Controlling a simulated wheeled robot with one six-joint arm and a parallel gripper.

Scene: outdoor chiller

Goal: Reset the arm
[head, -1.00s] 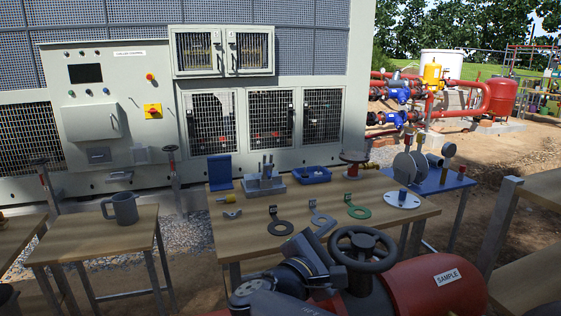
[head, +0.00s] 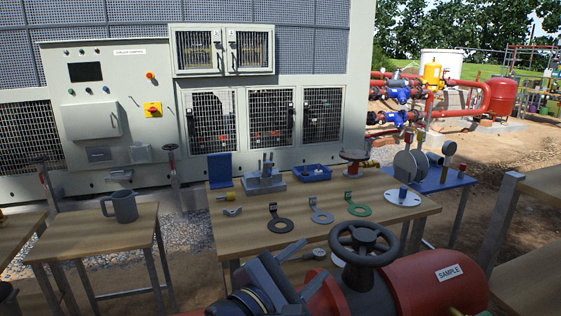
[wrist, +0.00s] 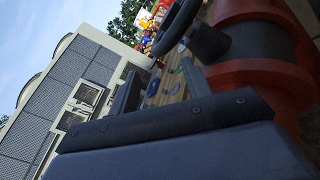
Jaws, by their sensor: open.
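My arm is low in the head view, beside the red vessel marked SAMPLE (head: 440,282) and its black handwheel (head: 364,244). My gripper (head: 290,280) is dark and held in front of the wooden table's near edge. In the wrist view my gripper (wrist: 162,90) shows two dark fingers standing apart with nothing between them. The wrist view is strongly tilted. The handwheel (wrist: 176,24) and the red vessel (wrist: 262,70) are close to the right of the fingers there.
The wooden table (head: 240,232) carries a black ring (head: 280,225), a grey ring (head: 320,216), a green ring (head: 358,209) and a blue tray (head: 312,173). A grey mug (head: 122,207) stands on a side table. The chiller cabinet (head: 160,100) is behind.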

